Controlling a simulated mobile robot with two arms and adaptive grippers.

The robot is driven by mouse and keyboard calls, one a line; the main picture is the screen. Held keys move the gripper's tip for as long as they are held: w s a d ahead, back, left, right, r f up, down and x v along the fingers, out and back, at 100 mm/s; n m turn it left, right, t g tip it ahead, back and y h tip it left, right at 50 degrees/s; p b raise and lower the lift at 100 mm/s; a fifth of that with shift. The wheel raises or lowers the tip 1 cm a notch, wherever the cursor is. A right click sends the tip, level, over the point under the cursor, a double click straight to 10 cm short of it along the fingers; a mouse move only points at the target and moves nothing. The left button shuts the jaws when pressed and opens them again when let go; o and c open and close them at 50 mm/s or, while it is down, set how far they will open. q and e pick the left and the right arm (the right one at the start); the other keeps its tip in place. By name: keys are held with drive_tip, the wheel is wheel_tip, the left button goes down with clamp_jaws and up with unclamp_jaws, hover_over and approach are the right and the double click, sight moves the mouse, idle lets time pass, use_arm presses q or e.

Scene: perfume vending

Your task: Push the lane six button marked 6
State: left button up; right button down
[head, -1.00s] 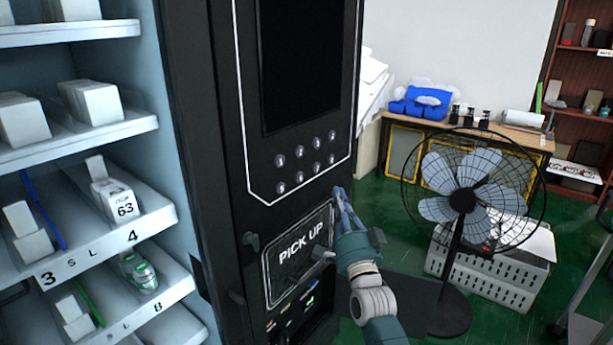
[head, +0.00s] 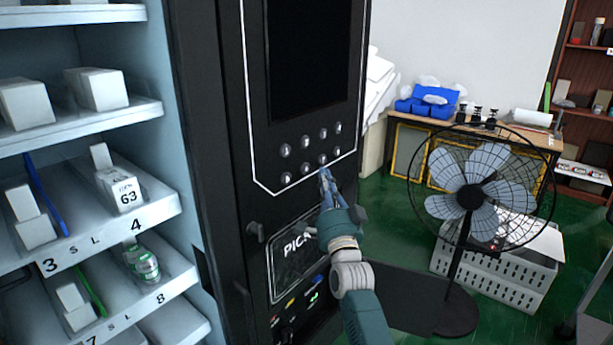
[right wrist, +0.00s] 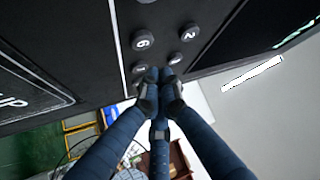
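The black vending machine's panel has two rows of round buttons. In the right wrist view, the button marked 6 (right wrist: 142,42) is beyond my fingertips, up and to the left. In the head view, the second button of the lower row (head: 304,168) appears to be this one; its number is too small to read. My right gripper (head: 325,174) is just below the third lower-row button. Its blue fingers also show in the right wrist view (right wrist: 160,76), tips together with nothing between them. I cannot tell whether they touch the panel. My left gripper is out of view.
The button marked 2 (right wrist: 189,32) is beside 6. The PICK UP flap (head: 295,255) lies below the buttons, partly behind my right arm. Stocked shelves (head: 85,200) stand at left. A fan (head: 472,195) and a white crate (head: 495,270) stand at right.

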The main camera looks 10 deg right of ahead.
sight(305, 168)
drive_tip(key=shift+w+a+b, duration=0.45)
drive_tip(key=shift+w+a, duration=0.3)
drive_tip(key=shift+w, duration=0.25)
idle(0.6)
drive_tip(key=shift+a, duration=0.1)
drive_tip(key=shift+w+a, duration=0.2)
drive_tip(key=shift+w, duration=0.1)
drive_tip(key=shift+w+a+r+b, duration=0.1)
drive_tip(key=shift+w+a+b, duration=0.1)
drive_tip(key=shift+w+b, duration=0.15)
idle(0.7)
drive_tip(key=shift+s, duration=0.1)
drive_tip(key=shift+s+d+p, duration=0.45)
drive_tip(key=shift+s, duration=0.15)
idle(0.3)
